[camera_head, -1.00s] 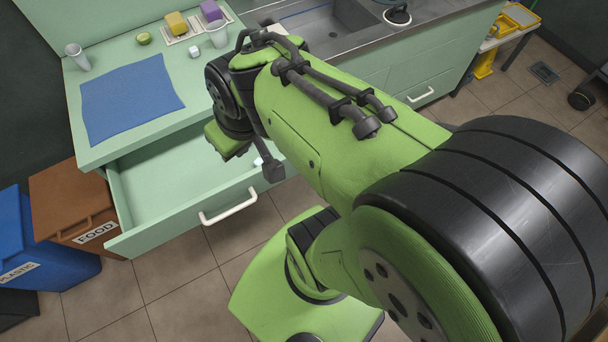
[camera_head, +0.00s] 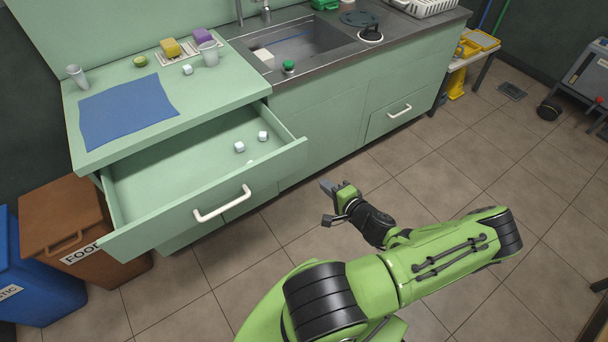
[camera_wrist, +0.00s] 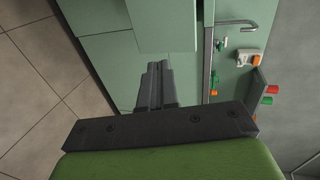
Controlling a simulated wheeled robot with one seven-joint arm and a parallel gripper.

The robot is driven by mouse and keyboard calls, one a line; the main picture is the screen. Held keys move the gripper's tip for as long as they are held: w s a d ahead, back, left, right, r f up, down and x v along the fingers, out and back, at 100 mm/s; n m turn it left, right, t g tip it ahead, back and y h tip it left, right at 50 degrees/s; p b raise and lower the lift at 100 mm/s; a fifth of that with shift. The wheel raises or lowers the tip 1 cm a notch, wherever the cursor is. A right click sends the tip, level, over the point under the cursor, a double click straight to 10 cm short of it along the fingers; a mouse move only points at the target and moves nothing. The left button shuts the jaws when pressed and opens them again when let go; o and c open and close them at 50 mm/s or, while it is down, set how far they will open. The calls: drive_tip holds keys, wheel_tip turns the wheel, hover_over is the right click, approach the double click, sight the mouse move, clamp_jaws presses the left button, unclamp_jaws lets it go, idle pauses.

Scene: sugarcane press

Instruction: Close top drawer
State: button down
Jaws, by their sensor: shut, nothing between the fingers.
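The top drawer (camera_head: 150,225) stands pulled out from the green cabinet in the head view, with a white bar handle (camera_head: 222,204) on its front. Small white cubes (camera_head: 239,147) lie inside it. My gripper (camera_head: 325,187) is shut and empty, to the right of the drawer and apart from it, over the floor in front of the cabinet. In the wrist view my gripper's fingers (camera_wrist: 158,68) are together and point toward the green cabinet fronts. A green panel (camera_wrist: 165,25), probably the drawer, juts in at the top there.
The countertop holds a blue cloth (camera_head: 125,110), cups and sponges (camera_head: 172,48). A sink (camera_head: 295,45) is to its right. Brown (camera_head: 65,220) and blue bins stand left of the drawer. The tiled floor (camera_head: 430,170) in front of the cabinet is clear.

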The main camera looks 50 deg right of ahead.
sight(296, 158)
drive_tip(key=x, duration=0.4)
drive_tip(key=b+x, duration=0.1)
drive_tip(key=x, duration=0.4)
drive_tip(key=b+x, duration=0.1)
drive_tip(key=x, duration=0.3)
drive_tip(key=shift+w+d+r, duration=0.15)
drive_tip(key=shift+w+r, duration=0.2)
drive_tip(key=shift+w, duration=0.05)
drive_tip(key=shift+w+d, duration=0.1)
drive_tip(key=shift+w, duration=0.15)
drive_tip(key=shift+w, duration=0.1)
